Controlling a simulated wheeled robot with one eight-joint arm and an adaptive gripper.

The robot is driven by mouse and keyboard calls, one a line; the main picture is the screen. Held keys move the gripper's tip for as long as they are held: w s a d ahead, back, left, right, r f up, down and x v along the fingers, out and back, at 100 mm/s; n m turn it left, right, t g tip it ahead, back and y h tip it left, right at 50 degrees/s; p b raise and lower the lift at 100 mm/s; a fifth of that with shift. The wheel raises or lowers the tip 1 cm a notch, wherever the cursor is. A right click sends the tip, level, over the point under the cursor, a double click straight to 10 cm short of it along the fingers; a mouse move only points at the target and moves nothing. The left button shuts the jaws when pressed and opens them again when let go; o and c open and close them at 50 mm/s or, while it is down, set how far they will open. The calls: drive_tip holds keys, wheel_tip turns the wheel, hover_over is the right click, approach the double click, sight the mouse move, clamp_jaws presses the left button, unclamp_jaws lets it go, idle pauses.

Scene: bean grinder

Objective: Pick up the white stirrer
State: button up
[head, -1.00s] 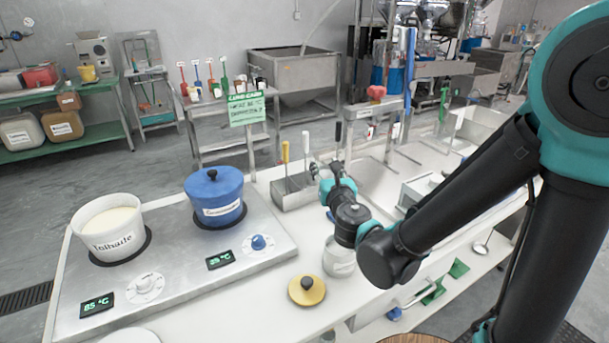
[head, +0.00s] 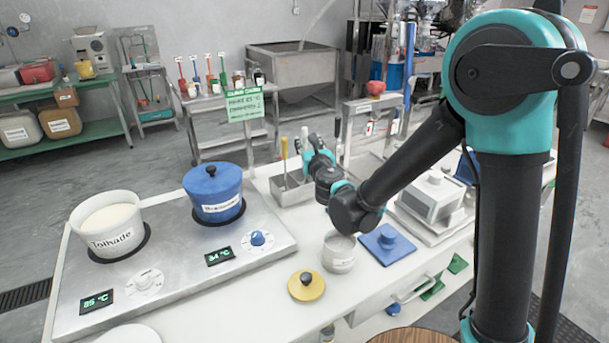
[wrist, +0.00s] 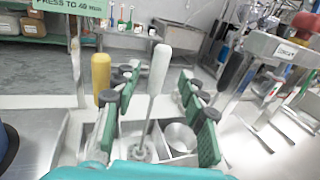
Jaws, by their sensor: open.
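The white stirrer (wrist: 158,70) stands upright, slightly tilted, in a steel compartment holder (wrist: 62,150), its white handle up and thin shaft going down. My gripper (wrist: 152,112) is open, with green pads on both sides of the stirrer in the wrist view. The stirrer appears between the fingers; I cannot tell whether either pad touches it. A yellow-handled tool (wrist: 101,72) stands in the same holder, left of the left finger. The holder (head: 290,190) stands on the white counter.
A dark-handled tool (wrist: 231,68) stands to the right in the wrist view. On the counter are a blue pot (head: 213,190), a white pot (head: 105,225), a white jar (head: 339,255), a yellow lid (head: 306,287) and a blue lid (head: 388,243). A green sign (head: 244,104) stands behind.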

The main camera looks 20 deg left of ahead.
sight(305, 136)
drive_tip(key=x, duration=0.5)
drive_tip(key=shift+r, duration=0.1)
clamp_jaws()
